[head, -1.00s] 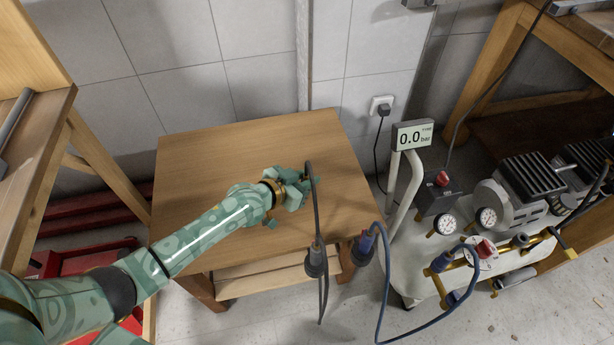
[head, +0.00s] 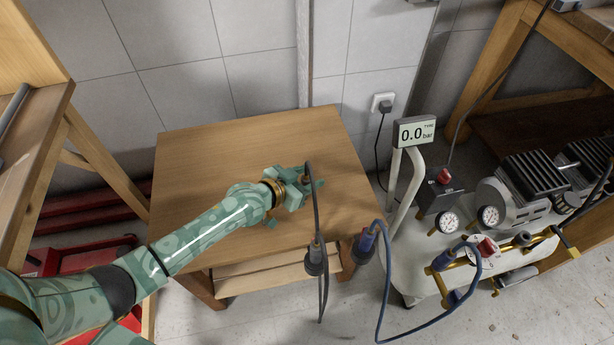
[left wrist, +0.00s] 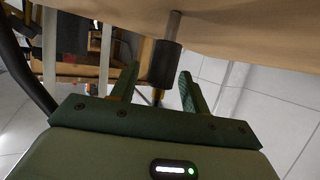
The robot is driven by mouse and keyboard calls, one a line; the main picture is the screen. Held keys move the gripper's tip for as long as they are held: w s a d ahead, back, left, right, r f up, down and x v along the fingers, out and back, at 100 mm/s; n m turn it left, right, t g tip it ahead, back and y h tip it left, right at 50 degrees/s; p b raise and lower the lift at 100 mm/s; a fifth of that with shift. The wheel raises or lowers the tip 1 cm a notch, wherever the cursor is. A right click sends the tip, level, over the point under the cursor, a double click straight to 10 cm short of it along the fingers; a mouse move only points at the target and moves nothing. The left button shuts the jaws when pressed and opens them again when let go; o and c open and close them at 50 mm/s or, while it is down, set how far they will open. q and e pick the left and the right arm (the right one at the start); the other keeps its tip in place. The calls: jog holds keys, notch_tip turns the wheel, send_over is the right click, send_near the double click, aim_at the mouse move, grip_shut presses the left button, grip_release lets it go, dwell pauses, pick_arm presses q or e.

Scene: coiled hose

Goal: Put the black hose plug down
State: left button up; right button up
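The black hose plug (left wrist: 165,63), a black cylinder with a grey metal pin, shows in the left wrist view just beyond my left fingertips. My left gripper (left wrist: 158,85) has its fingers spread, with visible gaps towards the plug. In the head view my left gripper (head: 303,188) is over the tabletop near its right side, partly behind a dark hose (head: 314,205). A dark fitting (head: 316,262) on that hose shows at the table's front edge. Whether it is the same plug I cannot tell. My right gripper is not in view.
The wooden table (head: 190,160) is mostly clear at the back and left. A blue hose plug (head: 368,240) is at its front right corner. The compressor cart with a 0.0 bar display (head: 415,133) stands to the right. A wall socket (head: 382,103) is behind.

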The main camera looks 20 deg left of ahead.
pick_arm(q)
jog(key=p+v, duration=0.7)
jog(key=v, duration=0.9)
jog(key=shift+s+p, duration=0.2)
jog(key=shift+p, duration=0.2)
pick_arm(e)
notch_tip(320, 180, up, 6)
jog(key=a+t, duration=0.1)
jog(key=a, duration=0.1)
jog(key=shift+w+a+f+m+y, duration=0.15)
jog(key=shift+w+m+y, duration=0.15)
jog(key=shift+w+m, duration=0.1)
pick_arm(q)
jog(key=shift+a, duration=0.1)
